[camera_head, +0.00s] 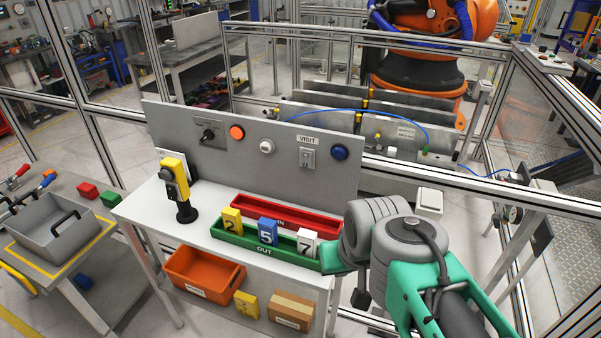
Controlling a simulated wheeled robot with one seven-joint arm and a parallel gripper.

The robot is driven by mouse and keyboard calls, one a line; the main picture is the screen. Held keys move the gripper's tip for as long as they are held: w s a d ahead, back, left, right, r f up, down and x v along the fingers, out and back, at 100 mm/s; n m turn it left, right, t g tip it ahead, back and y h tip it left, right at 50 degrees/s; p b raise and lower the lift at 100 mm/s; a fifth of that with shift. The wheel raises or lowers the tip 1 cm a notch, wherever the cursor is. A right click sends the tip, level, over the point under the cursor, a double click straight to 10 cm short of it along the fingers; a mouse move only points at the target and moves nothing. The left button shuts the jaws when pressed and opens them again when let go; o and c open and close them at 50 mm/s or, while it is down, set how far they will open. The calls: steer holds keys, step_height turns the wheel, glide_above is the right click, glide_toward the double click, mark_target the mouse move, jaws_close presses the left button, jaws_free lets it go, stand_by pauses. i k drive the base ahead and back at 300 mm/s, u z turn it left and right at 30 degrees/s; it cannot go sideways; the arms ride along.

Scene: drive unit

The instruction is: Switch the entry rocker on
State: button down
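A grey upright control panel (275,173) stands along the back of the white table. A small switch plate (308,158) sits on it under a label reading VISIT. I cannot read the word "entry" anywhere, and the switch's position is too small to tell. Left of it are a black rotary switch (207,134), an orange button (236,132) and a white button (266,146). A blue button (340,152) is to its right. My green and grey arm fills the lower right, in front of the table's right end. My gripper does not show; I cannot tell its state.
A yellow device (175,178) stands on the table's left. A red tray (285,216) and a green OUT tray (262,244) with numbered blocks lie before the panel. An orange bin (203,276) and a cardboard box (291,311) sit below. Framed fencing stands behind.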

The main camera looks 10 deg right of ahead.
mark_target(306, 163)
steer(key=u, duration=3.45)
steer(key=k, duration=0.65)
steer(key=z, duration=1.1)
steer(key=i, duration=0.5)
steer(key=z, duration=0.05)
